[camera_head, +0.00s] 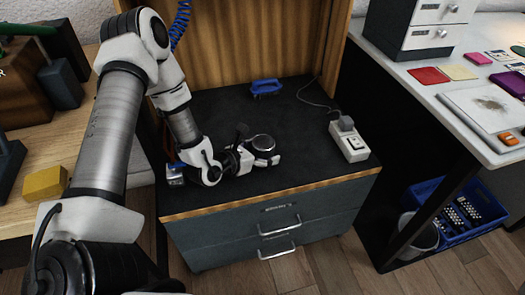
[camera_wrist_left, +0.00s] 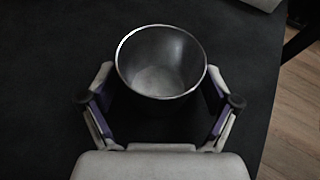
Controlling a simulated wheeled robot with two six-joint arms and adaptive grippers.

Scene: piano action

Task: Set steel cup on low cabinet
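The steel cup (camera_wrist_left: 161,62) stands upright and empty in the left wrist view, its mouth toward the camera. In the head view its round rim (camera_head: 264,142) shows on the dark top of the low cabinet (camera_head: 215,112). My left gripper (camera_wrist_left: 160,82) has its fingers spread on either side of the cup, with narrow gaps to its sides. In the head view my left gripper (camera_head: 252,158) is low over the cabinet top at the cup. The cup's lower side is mostly hidden there. My right gripper is not in view.
A blue-handled object (camera_head: 265,87) lies at the back of the cabinet top. A white socket block (camera_head: 349,142) with a cable stands at its right. A white table (camera_head: 465,85) is at right, a wooden table with a yellow block (camera_head: 45,183) at left. The cabinet's front middle is clear.

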